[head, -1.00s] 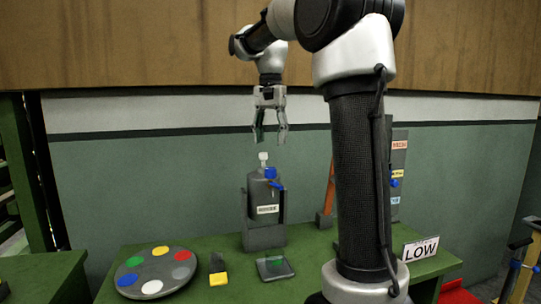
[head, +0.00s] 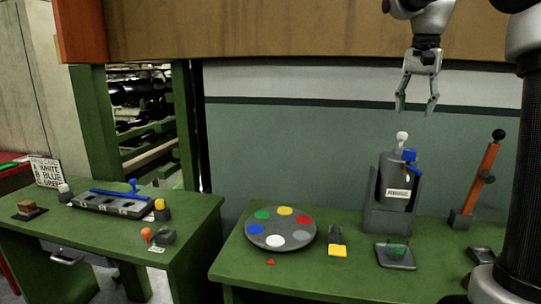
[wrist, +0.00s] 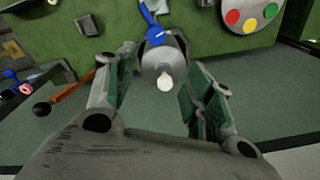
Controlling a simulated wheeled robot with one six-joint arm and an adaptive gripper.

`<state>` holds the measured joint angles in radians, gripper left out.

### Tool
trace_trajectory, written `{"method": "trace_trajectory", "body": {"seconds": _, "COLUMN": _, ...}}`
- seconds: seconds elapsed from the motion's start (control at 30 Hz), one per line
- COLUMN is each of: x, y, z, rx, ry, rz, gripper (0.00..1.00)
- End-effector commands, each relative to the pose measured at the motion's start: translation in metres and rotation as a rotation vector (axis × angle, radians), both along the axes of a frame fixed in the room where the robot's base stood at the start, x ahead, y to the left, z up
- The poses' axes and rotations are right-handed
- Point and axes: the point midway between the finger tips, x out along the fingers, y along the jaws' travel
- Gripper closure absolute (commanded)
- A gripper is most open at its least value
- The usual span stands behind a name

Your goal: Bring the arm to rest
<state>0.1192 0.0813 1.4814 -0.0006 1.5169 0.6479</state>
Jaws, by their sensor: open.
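My gripper (head: 418,106) hangs in the air above the green table (head: 232,270) in the head view, fingers pointing down. Its fingers are spread with nothing between them. Below it, apart, stands a grey bottle-like container (head: 396,182) with a white knob on top and a blue valve, seated in a grey holder (head: 385,218). In the wrist view my gripper (wrist: 165,95) shows both fingers apart, with the container (wrist: 158,62) seen beyond and between them.
A disc with coloured spots (head: 281,230), a yellow-ended block (head: 337,243) and a dark pad (head: 395,255) lie on the table. An orange lever (head: 480,180) stands to the right. A second table (head: 190,217) at left holds a tray (head: 113,205). A wooden panel hangs above.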

Motion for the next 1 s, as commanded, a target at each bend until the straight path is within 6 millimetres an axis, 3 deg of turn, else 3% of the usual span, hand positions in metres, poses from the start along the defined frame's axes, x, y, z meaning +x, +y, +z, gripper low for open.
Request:
{"method": "trace_trajectory", "body": {"seconds": 0.03, "x": 0.000, "y": 0.000, "z": -0.022, "rx": -0.002, "ry": 0.012, "rz": 0.068, "gripper": 0.47}}
{"method": "trace_trajectory", "body": {"seconds": 0.1, "x": -0.011, "y": 0.002, "z": -0.044, "rx": -0.009, "ry": 0.001, "rz": 0.174, "gripper": 0.47}}
{"method": "trace_trajectory", "body": {"seconds": 0.27, "x": -0.059, "y": 0.014, "z": -0.079, "rx": -0.038, "ry": -0.049, "rz": 0.394, "gripper": 0.47}}
{"method": "trace_trajectory", "body": {"seconds": 0.6, "x": -0.213, "y": 0.046, "z": -0.155, "rx": -0.123, "ry": -0.195, "rz": 0.722, "gripper": 0.47}}
{"method": "trace_trajectory", "body": {"seconds": 0.7, "x": -0.242, "y": 0.050, "z": -0.167, "rx": -0.133, "ry": -0.223, "rz": 0.735, "gripper": 0.47}}
{"method": "trace_trajectory", "body": {"seconds": 0.8, "x": -0.253, "y": 0.053, "z": -0.164, "rx": -0.147, "ry": -0.262, "rz": 0.744, "gripper": 0.47}}
{"method": "trace_trajectory", "body": {"seconds": 1.0, "x": -0.254, "y": 0.055, "z": -0.155, "rx": -0.158, "ry": -0.299, "rz": 0.752, "gripper": 0.47}}
